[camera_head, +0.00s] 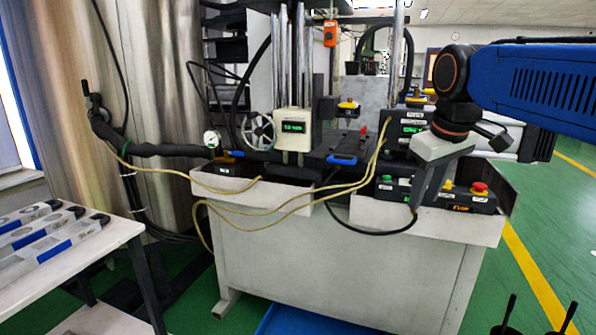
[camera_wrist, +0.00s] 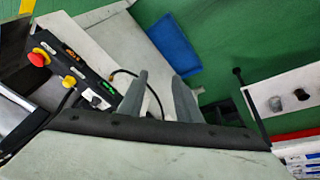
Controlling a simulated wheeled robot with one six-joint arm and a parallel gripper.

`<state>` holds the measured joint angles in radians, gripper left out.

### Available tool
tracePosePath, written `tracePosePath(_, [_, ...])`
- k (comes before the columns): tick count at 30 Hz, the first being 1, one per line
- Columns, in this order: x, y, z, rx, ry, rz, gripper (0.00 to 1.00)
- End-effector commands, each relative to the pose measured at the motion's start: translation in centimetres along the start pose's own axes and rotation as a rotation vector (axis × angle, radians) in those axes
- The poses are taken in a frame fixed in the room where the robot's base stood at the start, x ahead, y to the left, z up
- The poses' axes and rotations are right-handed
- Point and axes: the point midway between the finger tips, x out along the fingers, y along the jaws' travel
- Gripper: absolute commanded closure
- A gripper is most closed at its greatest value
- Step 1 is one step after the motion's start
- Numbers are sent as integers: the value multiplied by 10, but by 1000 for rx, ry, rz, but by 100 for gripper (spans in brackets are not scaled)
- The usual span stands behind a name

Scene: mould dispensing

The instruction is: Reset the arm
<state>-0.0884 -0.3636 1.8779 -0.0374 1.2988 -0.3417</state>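My gripper (camera_head: 417,203) hangs from the blue arm on the right of the head view. It points down in front of the control panel (camera_head: 445,194) of the dispensing machine. In the wrist view my gripper (camera_wrist: 160,76) shows two grey fingers, apart, with nothing between them. A cable and the pale machine body show behind the gap. The far finger is mostly hidden in the head view.
The dispensing machine (camera_head: 340,265) stands in the middle. A white table (camera_head: 110,238) with several blue-and-white boxes is at left. A steel tank (camera_head: 160,60) stands behind. A blue bin (camera_head: 300,322) is on the floor.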

Motion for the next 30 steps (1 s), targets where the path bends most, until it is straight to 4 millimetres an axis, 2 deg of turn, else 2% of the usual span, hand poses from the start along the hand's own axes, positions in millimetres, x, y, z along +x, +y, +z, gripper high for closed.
tracePosePath(1, [9,-6,21,31,6,2,69])
tracePosePath(8, [56,-32,104,184,35,7,69])
tracePosePath(12, [90,-50,154,277,54,9,69])
tracePosePath(15, [113,-62,186,337,64,10,69])
tracePosePath(18, [132,-71,210,383,74,11,69])
tracePosePath(21, [145,-77,225,414,79,11,69])
tracePosePath(24, [152,-80,232,430,84,12,69])
tracePosePath(30, [153,-81,234,434,84,11,69])
